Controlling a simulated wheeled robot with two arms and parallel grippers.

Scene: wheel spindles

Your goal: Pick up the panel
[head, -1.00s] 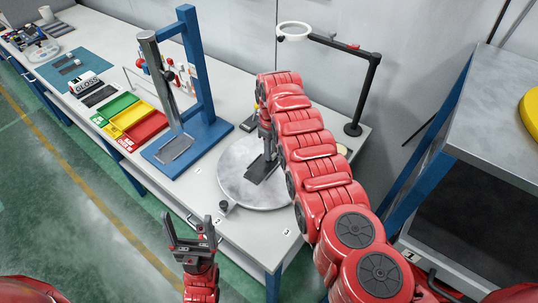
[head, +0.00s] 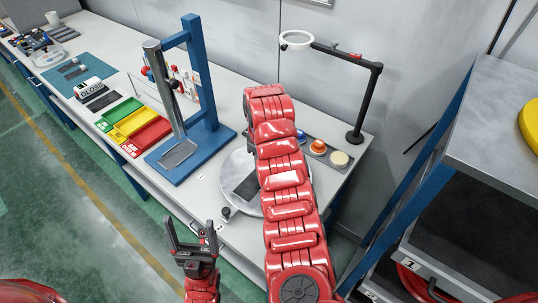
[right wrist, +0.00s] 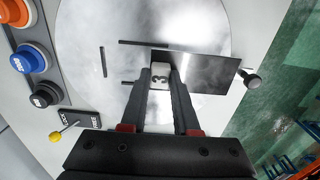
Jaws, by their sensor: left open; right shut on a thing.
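The panel is a dark flat rectangle (right wrist: 212,72) at the round metal turntable (right wrist: 95,25) in the right wrist view. In the head view, part of the panel (head: 246,188) shows left of my right arm. My right gripper (right wrist: 166,78) is shut at the panel's left end, with a small white piece marked 3 between its fingertips. I cannot tell whether the panel touches the turntable. The right gripper is hidden behind its arm in the head view. My left gripper (head: 190,230) is open and empty, in front of the bench's near edge.
A blue stand (head: 205,80) is left of the turntable, beside green, yellow and red trays (head: 130,122). A black lamp post (head: 366,105) with a ring stands behind right. Coloured buttons (head: 318,146) and a dark knob (right wrist: 251,80) are near the turntable. A grey shelf unit (head: 500,125) stands right.

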